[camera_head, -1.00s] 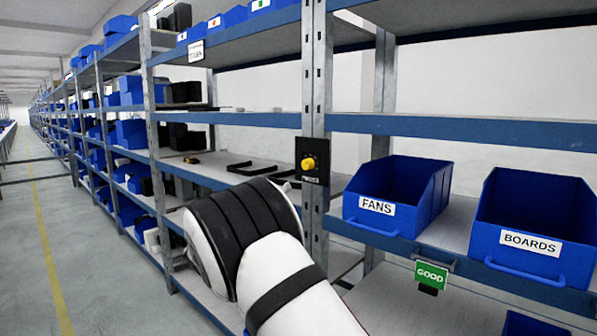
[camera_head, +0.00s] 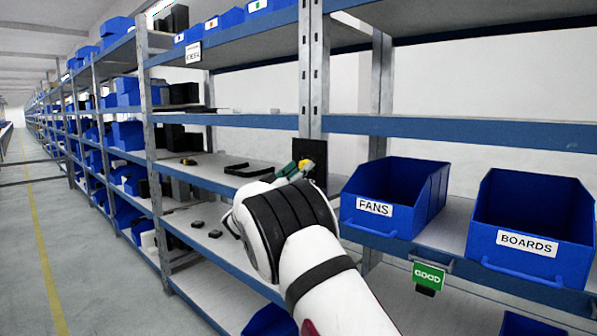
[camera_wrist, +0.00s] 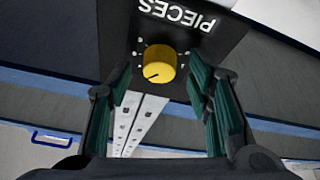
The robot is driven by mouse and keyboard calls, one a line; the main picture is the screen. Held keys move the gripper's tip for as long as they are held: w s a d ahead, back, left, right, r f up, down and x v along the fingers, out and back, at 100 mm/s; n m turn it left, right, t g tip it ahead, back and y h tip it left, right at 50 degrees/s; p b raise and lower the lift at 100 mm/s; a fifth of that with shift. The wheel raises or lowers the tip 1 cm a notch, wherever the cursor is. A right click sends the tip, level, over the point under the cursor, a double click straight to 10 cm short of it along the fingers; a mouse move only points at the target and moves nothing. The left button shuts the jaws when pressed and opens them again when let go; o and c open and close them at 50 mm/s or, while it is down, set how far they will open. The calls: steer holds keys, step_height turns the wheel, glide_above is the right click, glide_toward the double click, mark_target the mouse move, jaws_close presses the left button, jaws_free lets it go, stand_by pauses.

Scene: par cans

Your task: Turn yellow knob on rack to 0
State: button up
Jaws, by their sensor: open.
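The yellow knob (camera_wrist: 159,64) sits on a black panel (camera_wrist: 184,28) marked "PIECES", with small pale marks around the knob. In the wrist view it lies ahead of and between the two green-padded fingers of my gripper (camera_wrist: 163,88), which are apart with nothing held. The knob's dark pointer line points to the lower left in that view. In the head view the knob (camera_head: 305,164) shows on the panel (camera_head: 313,152) on the rack post, with my gripper (camera_head: 293,170) close to it. My arm hides the lower part of the panel.
The fans bin (camera_head: 374,210) and boards bin (camera_head: 527,242) stand on the shelf to the right. A green "GOOD" tag (camera_head: 428,276) hangs below them. Small dark parts (camera_head: 215,234) lie on a lower shelf at left. The aisle (camera_head: 90,250) is clear.

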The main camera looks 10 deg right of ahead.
steer(key=shift+c, duration=0.5)
jaws_close()
